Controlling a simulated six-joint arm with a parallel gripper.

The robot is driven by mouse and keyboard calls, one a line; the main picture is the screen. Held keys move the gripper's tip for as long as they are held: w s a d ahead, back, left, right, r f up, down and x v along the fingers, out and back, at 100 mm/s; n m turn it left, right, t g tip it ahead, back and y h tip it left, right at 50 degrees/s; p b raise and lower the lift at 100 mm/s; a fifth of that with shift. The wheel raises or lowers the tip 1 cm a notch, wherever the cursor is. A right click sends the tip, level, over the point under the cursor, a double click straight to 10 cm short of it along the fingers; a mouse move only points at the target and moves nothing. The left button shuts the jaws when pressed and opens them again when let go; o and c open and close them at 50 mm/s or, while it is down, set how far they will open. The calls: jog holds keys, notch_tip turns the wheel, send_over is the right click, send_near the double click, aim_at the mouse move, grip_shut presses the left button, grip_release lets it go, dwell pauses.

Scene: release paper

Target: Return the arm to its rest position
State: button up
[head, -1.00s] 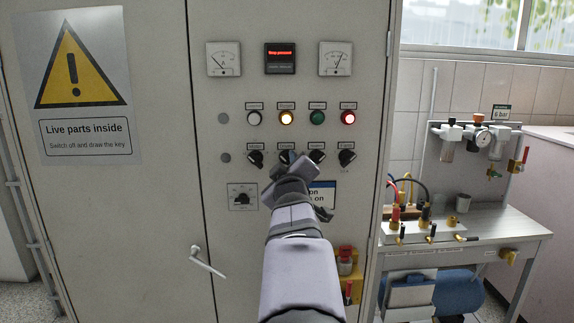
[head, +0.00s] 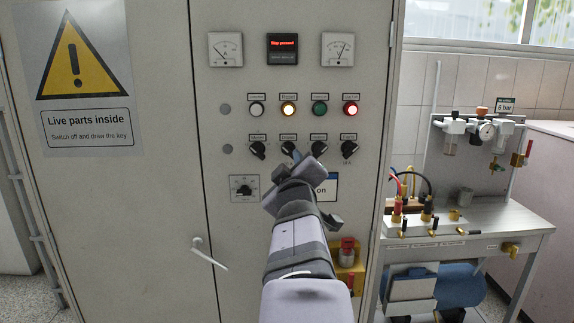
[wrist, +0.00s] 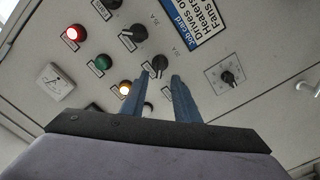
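My arm reaches up from the bottom of the head view. My gripper (head: 304,160) is in front of the lower part of the cabinet's control panel, just below the row of black knobs (head: 258,150). In the wrist view its two blue-grey fingers (wrist: 161,76) stand apart with panel showing between them and nothing held. Knobs also show beyond the fingertips in the wrist view (wrist: 160,65). The fingers look clear of the knobs, though the exact distance is hard to tell. My wrist hides part of the blue-and-white job card (head: 328,187).
The grey cabinet (head: 170,200) stands close ahead, with a door handle (head: 208,254) sticking out at lower left. A red-topped yellow box (head: 347,252) is right of my forearm. A workbench (head: 500,222) with cables stands further right. The orange (head: 288,109) and red (head: 350,108) lamps are lit.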

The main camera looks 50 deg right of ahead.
jog(key=s+a+f+m+g+y, duration=0.2)
jog(key=s+f+m+g+y, duration=0.15)
jog(key=f, duration=0.75)
jog(key=s+a+f+m+g+y, duration=0.2)
jog(key=s+f+m+g, duration=0.2)
jog(key=f, duration=0.8)
jog(key=s+a+f+g+y, duration=0.2)
jog(key=a+f+y, duration=0.1)
jog(key=a+f, duration=0.45)
jog(key=s+a+f+g+y, duration=0.1)
jog(key=s+a+f+y, duration=0.2)
jog(key=a+f, duration=0.5)
jog(key=s+a+f+n+g+y, duration=0.15)
jog(key=a+n, duration=0.25)
jog(key=a, duration=0.5)
jog(key=a+f+n+g, duration=0.1)
jog(key=a+f+n, duration=0.25)
jog(key=a, duration=0.65)
notch_tip(320, 180, up, 22)
jog(key=p, duration=2.1)
jog(key=shift+w+d, duration=0.15)
